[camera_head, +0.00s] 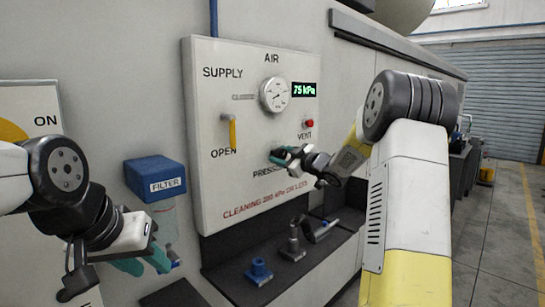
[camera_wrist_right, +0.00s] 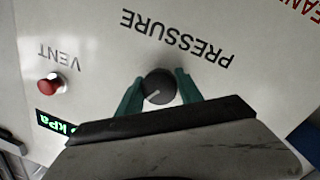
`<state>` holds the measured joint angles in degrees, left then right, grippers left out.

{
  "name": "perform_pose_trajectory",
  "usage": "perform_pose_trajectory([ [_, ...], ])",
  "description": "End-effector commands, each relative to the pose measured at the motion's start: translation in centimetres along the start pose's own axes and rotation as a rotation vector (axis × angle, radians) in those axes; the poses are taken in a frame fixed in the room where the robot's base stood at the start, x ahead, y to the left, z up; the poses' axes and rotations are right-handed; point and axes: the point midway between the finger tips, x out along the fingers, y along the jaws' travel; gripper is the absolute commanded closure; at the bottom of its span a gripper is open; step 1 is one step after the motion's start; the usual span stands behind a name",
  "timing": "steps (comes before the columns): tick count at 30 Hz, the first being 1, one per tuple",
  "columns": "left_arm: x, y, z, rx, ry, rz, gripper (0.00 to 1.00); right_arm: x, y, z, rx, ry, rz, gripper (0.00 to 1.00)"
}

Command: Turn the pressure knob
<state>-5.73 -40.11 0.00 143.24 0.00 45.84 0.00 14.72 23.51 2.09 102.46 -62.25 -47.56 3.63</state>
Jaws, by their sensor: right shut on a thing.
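The pressure knob (camera_wrist_right: 158,86) is round and dark with a pale pointer line, under the PRESSURE label in the right wrist view. My right gripper (camera_head: 281,156) is at the knob on the panel (camera_head: 225,190). In the right wrist view its green fingers stand on both sides of the knob, shut on it. In the head view the gripper mostly hides the knob. The green display (camera_head: 304,90) reads 75 kPa, beside a round gauge (camera_head: 274,95). My left gripper (camera_head: 148,262) is at lower left, away from the panel; its opening is unclear.
A yellow supply lever (camera_head: 232,131) hangs down at OPEN. A red vent button (camera_head: 309,123) is right of the knob. A blue filter box (camera_head: 155,178) is left of the panel. Below, a dark shelf (camera_head: 290,270) holds blue and grey fittings. Open floor lies at right.

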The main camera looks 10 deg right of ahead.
Motion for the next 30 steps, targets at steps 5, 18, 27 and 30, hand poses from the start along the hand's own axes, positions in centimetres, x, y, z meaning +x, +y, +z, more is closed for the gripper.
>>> perform_pose_trajectory([
  [5,0.00,0.00,0.00,0.000,0.000,0.000,0.64,-0.05,0.10,0.02,0.151,-0.014,-0.012,0.98],
  [18,0.00,0.00,0.00,0.000,0.000,0.000,0.64,-0.08,0.12,0.05,0.202,-0.019,-0.017,0.53],
  [27,0.00,0.00,0.00,0.000,0.000,0.000,0.64,-0.04,0.05,0.01,0.202,-0.018,-0.018,0.36],
  [30,0.00,0.00,0.00,0.000,0.000,0.000,0.64,-0.13,0.05,0.01,0.201,-0.018,-0.018,0.36],
])
